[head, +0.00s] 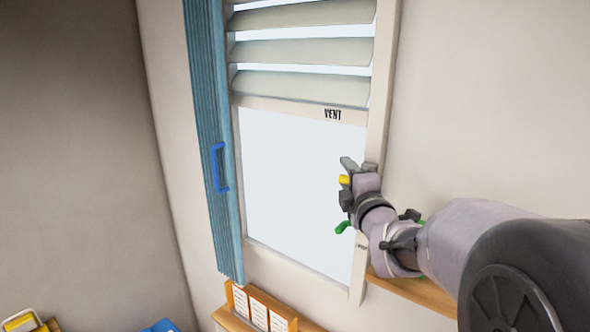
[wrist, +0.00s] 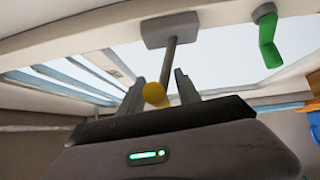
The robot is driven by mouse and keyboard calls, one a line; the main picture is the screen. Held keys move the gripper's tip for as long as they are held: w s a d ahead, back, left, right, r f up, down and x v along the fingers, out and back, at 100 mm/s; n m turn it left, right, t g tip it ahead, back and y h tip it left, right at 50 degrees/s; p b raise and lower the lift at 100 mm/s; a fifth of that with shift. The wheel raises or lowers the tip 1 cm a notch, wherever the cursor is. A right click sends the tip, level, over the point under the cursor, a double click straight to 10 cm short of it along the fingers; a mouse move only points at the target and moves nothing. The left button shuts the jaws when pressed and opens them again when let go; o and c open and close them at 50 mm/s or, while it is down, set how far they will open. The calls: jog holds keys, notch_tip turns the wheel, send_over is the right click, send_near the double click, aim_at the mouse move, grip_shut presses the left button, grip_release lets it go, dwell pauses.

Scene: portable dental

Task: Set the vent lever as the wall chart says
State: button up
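The vent lever is a grey rod (wrist: 169,62) on a grey block with a yellow knob (wrist: 154,94) at its end; the knob also shows in the head view (head: 345,180). My gripper (wrist: 160,80) has one finger on each side of the knob. A gap shows between the knob and the right finger, so the gripper looks open; contact on the left is unclear. In the head view my gripper (head: 355,180) is at the window's right frame. No readable wall chart is in view.
A green handle (wrist: 266,38) hangs from the frame near the lever; it also shows below my gripper in the head view (head: 343,227). A blue curtain with a blue handle (head: 217,168) lines the window's left. Cards (head: 258,314) stand in a wooden holder below.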

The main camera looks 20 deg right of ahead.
jog(key=shift+s, duration=0.1)
jog(key=shift+c, duration=0.9)
grip_shut()
jog(key=shift+r, duration=0.15)
